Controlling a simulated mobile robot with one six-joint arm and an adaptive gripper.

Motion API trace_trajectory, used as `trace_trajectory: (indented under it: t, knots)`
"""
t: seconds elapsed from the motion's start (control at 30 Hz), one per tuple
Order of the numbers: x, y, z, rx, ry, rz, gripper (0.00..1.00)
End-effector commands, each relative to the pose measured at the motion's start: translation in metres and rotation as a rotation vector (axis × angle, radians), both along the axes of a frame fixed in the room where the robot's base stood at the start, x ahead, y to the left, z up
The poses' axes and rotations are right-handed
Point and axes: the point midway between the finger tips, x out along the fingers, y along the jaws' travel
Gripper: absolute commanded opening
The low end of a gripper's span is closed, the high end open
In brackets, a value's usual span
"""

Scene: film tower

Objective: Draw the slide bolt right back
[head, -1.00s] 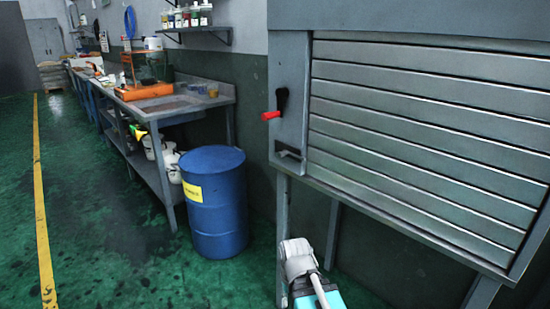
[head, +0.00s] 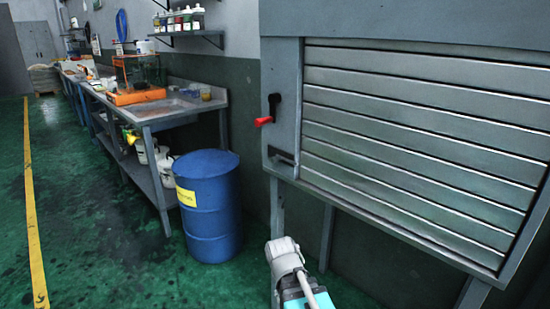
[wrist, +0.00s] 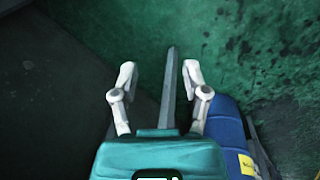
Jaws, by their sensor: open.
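A grey metal cabinet with a slatted shutter (head: 420,130) stands at the right in the head view. On its left frame is a black lever with a red grip (head: 264,121). Below that is a small grey bracket or bar (head: 283,156), which may be the slide bolt; its position is too small to tell. My gripper (wrist: 158,67) is open and empty in the wrist view, pointing down toward the green floor. A grey post (wrist: 168,90) shows between its fingers in the picture, apparently beyond them. In the head view my arm is low, below the cabinet, and the fingers are out of sight.
A blue drum (head: 207,205) stands left of the cabinet; it also shows in the wrist view (wrist: 228,140). A long workbench (head: 180,108) runs along the wall behind it. Cabinet legs (head: 327,238) stand near my arm. The green floor (head: 90,220) at left is clear.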

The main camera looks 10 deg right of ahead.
Motion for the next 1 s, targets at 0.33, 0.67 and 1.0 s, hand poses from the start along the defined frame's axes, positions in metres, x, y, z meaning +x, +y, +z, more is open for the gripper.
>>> trace_trajectory:
  t: [0.33, 0.67, 1.0]
  knots:
    - [0.059, -0.012, 0.068, -0.358, -0.203, -0.309, 0.59]
    - [0.119, 0.000, 0.157, -0.622, -0.602, -0.574, 0.59]
    - [0.174, 0.049, 0.265, -0.708, -1.150, -0.741, 0.59]
